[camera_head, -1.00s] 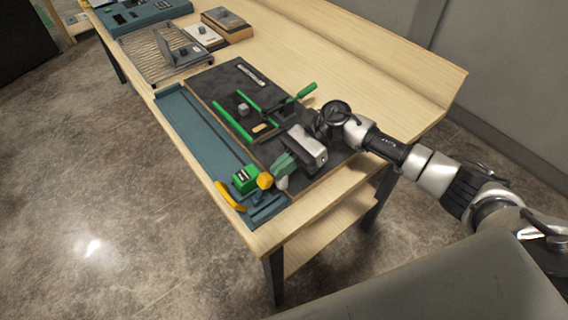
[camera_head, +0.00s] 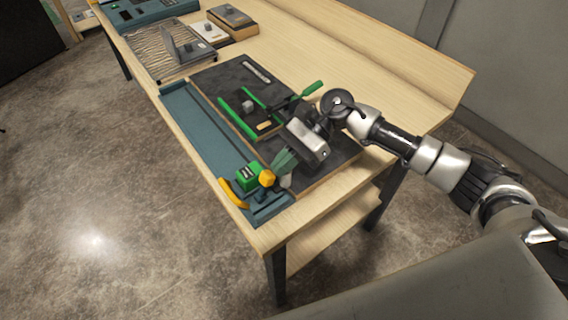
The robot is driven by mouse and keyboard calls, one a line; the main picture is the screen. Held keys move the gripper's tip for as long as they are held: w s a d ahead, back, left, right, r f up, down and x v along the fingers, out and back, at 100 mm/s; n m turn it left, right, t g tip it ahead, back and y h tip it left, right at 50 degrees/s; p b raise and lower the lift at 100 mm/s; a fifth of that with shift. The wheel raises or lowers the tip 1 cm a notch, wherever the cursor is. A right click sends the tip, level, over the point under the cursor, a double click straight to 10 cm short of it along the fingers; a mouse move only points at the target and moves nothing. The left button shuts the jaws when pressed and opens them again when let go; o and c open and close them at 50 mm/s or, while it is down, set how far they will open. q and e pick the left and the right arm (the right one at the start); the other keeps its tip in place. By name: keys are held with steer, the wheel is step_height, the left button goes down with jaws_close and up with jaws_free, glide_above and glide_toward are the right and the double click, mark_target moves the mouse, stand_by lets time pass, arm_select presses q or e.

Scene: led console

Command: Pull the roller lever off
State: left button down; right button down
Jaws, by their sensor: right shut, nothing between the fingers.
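A green box (camera_head: 248,177) with a dark label sits at the near end of the blue-grey rail. A yellow knob (camera_head: 267,178) is at its right side, and a curved yellow handle (camera_head: 233,195) is at its left. I cannot tell for sure which part is the roller lever. My right gripper (camera_head: 280,164) is shut and empty, its grey-green fingers pointing down-left just above and right of the yellow knob. I cannot tell whether they touch it. A small pale piece (camera_head: 286,181) shows below the fingers. My left gripper is not in view.
The blue-grey rail (camera_head: 205,125) runs along the table's left edge. A black board (camera_head: 215,77) carries green bars and a green-handled lever (camera_head: 309,91). A wire rack (camera_head: 150,52) and boxes stand farther back. The wooden table (camera_head: 375,85) is clear on the right.

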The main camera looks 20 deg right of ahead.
mark_target(266, 174)
steer(key=a+h+b, duration=0.1)
steer(key=s+a+r+t+h+b, duration=0.1)
steer(key=h, duration=0.1)
steer(key=shift+a+r+h, duration=0.25)
steer(key=shift+r+h, duration=0.05)
steer(key=a+h+b, duration=0.1)
steer(key=a+t+h+b, duration=0.1)
steer(key=shift+s+a+r+h, duration=0.15)
steer(key=shift+s+r+h, duration=0.05)
steer(key=shift+s+h, duration=0.2)
steer(key=shift+r, duration=0.25)
steer(key=shift+r, duration=0.75)
